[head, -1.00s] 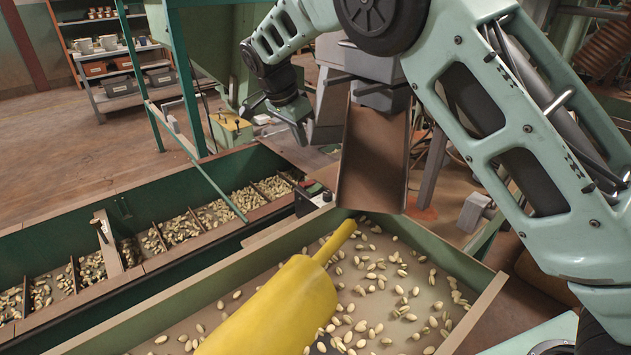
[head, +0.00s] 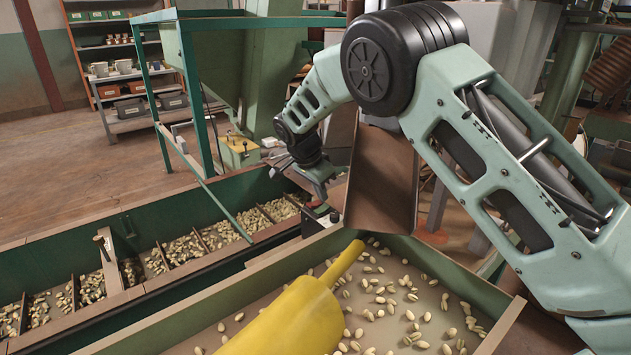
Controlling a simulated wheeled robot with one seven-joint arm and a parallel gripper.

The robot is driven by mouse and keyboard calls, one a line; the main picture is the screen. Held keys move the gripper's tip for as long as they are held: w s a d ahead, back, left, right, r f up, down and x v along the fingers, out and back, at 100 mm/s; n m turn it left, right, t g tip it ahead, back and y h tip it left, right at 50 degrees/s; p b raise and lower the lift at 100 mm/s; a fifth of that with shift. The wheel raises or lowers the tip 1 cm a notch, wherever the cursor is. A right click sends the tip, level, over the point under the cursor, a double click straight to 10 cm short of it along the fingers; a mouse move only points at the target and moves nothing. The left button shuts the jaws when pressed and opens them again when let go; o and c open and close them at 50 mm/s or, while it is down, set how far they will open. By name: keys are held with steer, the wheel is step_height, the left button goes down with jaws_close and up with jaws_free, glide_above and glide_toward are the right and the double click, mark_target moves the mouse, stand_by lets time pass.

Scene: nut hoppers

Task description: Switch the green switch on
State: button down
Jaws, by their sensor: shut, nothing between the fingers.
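A small black control box (head: 313,226) with a light knob sits on the edge between the long green trough and the tray of nuts, in the middle of the head view. The green switch cannot be made out on it now; my gripper covers that spot. My gripper (head: 321,197) points down just above the box, with nothing held. Its fingers are small and dark here. Whether they touch the switch cannot be told.
A brown chute (head: 382,180) hangs just right of my gripper. The tray (head: 222,288) in front holds loose pistachios and a yellow scoop (head: 290,318). The divided trough (head: 62,250) runs to the left. A green frame (head: 163,130) stands behind it.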

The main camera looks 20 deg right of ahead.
steer(key=shift+x, duration=0.95)
steer(key=shift+d, duration=0.15)
steer(key=shift+f, duration=0.2)
steer(key=shift+p, duration=0.3)
steer(key=shift+s+a+r, duration=0.15)
steer(key=shift+s+a, duration=0.15)
steer(key=shift+a, duration=0.45)
steer(key=shift+r+p, duration=0.1)
steer(key=shift+p, duration=0.2)
